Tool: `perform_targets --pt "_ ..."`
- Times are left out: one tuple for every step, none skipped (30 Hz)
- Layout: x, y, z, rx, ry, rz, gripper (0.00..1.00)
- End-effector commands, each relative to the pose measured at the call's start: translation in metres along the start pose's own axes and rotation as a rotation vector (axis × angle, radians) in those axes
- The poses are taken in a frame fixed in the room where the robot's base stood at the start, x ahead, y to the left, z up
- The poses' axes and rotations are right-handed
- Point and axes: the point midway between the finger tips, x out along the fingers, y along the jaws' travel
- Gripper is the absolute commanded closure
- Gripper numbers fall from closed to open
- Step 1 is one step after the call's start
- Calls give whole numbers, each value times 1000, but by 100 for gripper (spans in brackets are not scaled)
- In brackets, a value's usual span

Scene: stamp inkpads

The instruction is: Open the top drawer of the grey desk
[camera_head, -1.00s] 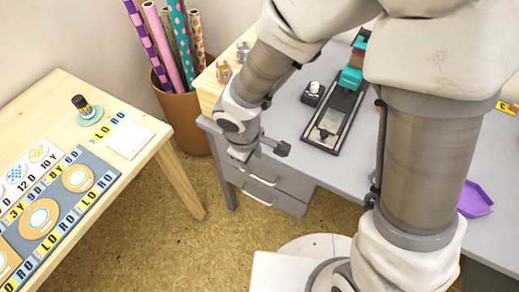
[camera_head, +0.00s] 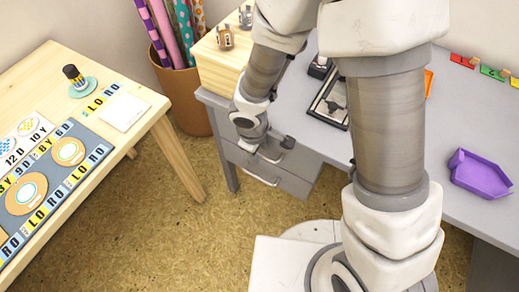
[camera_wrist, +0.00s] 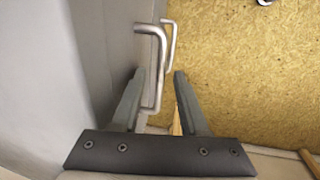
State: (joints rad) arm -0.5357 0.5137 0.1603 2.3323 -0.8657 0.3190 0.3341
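The grey desk (camera_head: 215,98) stands at the back, with two stacked drawers in its left front. The top drawer (camera_head: 232,152) looks closed, its front flush with the desk. Its metal handle (camera_wrist: 159,75) shows large in the wrist view and is mostly hidden by my gripper in the head view. My gripper (camera_wrist: 156,73) is open, pointing along the drawer front. One finger is on the drawer side of the handle bar and the other on the outer side, with the bar between them. I cannot tell whether either finger touches it.
The lower drawer's handle (camera_head: 262,181) lies just below. A wooden box (camera_head: 222,65) and a purple tray (camera_head: 479,174) are on the desk. A brown bin of paper rolls (camera_head: 183,105) stands left of it. A wooden table (camera_head: 150,95) is at left; the floor between is clear.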

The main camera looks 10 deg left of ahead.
Motion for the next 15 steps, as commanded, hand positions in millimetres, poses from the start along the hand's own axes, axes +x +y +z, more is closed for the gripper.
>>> perform_targets --pt "0 0 0 0 0 0 66" --pt "0 0 0 0 0 0 72" --pt "0 0 0 0 0 0 79" --pt "0 0 0 0 0 0 84" --pt "0 0 0 0 0 0 90" --pt "0 0 0 0 0 0 97" --pt "0 0 0 0 0 0 100" --pt "0 0 0 0 0 0 100" --pt "0 0 0 0 0 0 100" --pt "0 0 0 0 0 0 100" --pt "0 0 0 0 0 0 100" --pt "0 0 0 0 0 0 100" --pt "0 0 0 0 0 0 100" --pt "0 0 0 0 -1 0 100" --pt "0 0 0 0 0 0 100"
